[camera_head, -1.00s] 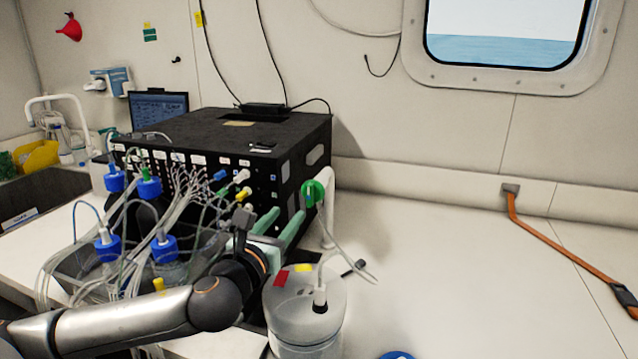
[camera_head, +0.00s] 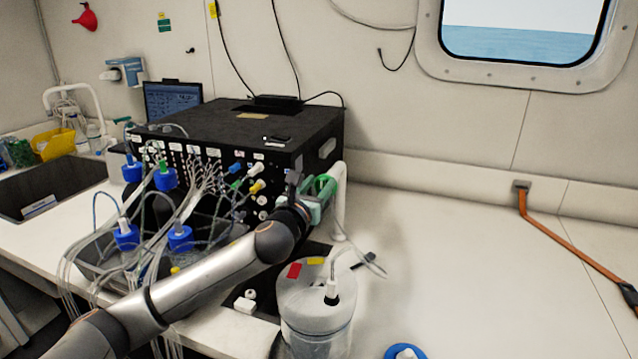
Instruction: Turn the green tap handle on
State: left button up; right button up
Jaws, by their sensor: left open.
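The green tap handle (camera_head: 327,183) is on a white upright pipe (camera_head: 340,205) at the right front corner of the black box. My left gripper (camera_head: 319,197), with pale green fingers, is at the handle and partly covers it. The fingers are open, on either side of or just in front of the handle; I cannot tell whether they touch it. My right gripper is not in view.
The black box (camera_head: 240,125) with many tubes stands behind my left arm. Blue-capped bottles (camera_head: 180,238) sit in a tray at left. A lidded white container (camera_head: 318,300) stands in front of the pipe. The bench (camera_head: 470,260) to the right is largely clear.

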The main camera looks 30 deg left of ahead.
pick_arm(q)
jog(key=shift+w, duration=0.15)
grip_shut()
dwell(0.4)
